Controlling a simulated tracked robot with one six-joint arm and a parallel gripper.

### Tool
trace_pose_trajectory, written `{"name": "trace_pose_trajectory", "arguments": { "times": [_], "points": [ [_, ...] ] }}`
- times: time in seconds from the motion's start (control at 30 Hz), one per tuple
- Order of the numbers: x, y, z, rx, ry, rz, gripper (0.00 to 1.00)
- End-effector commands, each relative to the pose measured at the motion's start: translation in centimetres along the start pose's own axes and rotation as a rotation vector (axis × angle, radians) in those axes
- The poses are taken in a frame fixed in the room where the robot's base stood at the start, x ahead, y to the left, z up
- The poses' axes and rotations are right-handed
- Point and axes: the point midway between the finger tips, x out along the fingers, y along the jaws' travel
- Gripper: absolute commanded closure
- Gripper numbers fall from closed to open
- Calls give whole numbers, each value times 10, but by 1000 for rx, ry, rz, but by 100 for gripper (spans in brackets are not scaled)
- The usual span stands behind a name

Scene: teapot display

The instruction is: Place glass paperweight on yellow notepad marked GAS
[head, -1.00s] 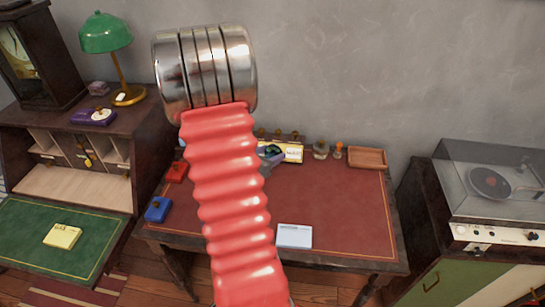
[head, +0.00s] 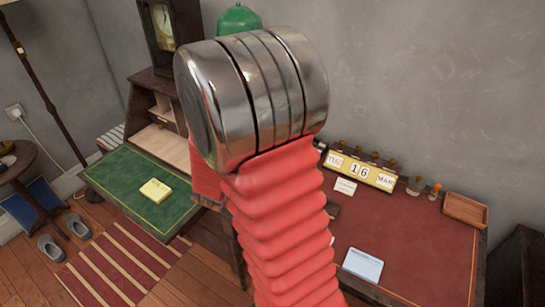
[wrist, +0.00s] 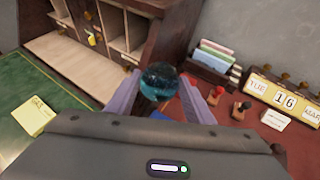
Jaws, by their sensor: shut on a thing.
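The glass paperweight (wrist: 160,80) is a dark, teal-tinted glass ball, seen in the wrist view. My gripper (wrist: 160,92) is shut on it, a finger on each side, and holds it up off the surfaces. In the head view my own arm hides the gripper and the paperweight. The yellow notepad (head: 155,190) lies on the green desk leaf at the left. It also shows at the left edge of the wrist view (wrist: 35,117), apart from the gripper, with dark lettering too small to read surely.
The green leaf (head: 125,170) is clear around the notepad. The wooden desk's pigeonholes (wrist: 100,45) rise behind it. On the right, the red-topped desk (head: 430,245) holds a date calendar (head: 360,170) and a pale blue pad (head: 362,265). A small round table (head: 18,170) stands far left.

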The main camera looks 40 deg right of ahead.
Motion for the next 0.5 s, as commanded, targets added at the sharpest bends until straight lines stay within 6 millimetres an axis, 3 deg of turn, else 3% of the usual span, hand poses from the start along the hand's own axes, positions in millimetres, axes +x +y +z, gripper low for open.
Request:
{"name": "trace_pose_trajectory", "arguments": {
  "times": [0.03, 0.2, 0.5],
  "points": [
    [-10, 22, -2, -22, -2, 45, 83],
    [-44, 83, -11, -91, -1, 181, 83],
    [-118, 175, -35, -212, -1, 412, 83]
  ]
}}
